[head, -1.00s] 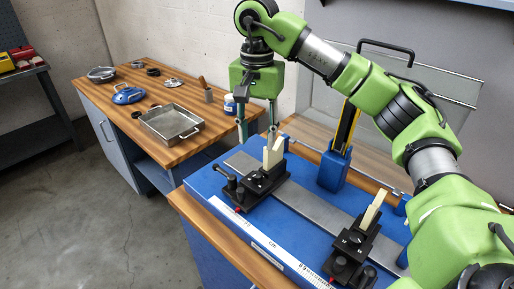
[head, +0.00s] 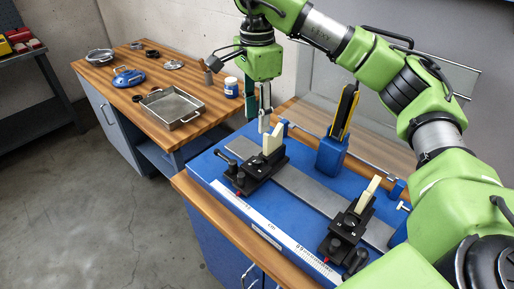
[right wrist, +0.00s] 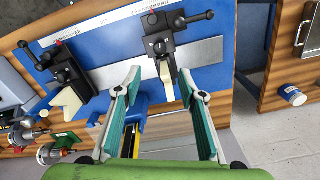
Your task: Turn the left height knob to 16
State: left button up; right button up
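The left carriage (head: 262,172), black with a cream upright block (head: 273,139), stands on the blue base. It carries a black lever (head: 226,158) and a black round knob (head: 240,180); I cannot read a height setting on it. In the right wrist view this carriage (right wrist: 165,42) is at upper centre, with its block beyond the fingertips. The right carriage (head: 345,232), with a similar block, stands nearer. My right gripper (head: 259,116) hangs above and behind the left block, fingers downward, apart from it. The right wrist view shows its fingers (right wrist: 159,72) open and empty. My left gripper is out of view.
A blue holder (head: 331,156) with a yellow-and-black tool stands behind the rail. A white scale (head: 262,233) runs along the base's front edge. A metal tray (head: 172,108) and a blue-labelled jar (head: 231,88) are on the wooden bench to the left.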

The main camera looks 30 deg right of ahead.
aim_at(257, 160)
jog(key=shift+m, duration=0.4)
notch_tip(257, 160, down, 14)
jog(key=p, duration=0.3)
jog(key=shift+r, duration=0.1)
grip_shut()
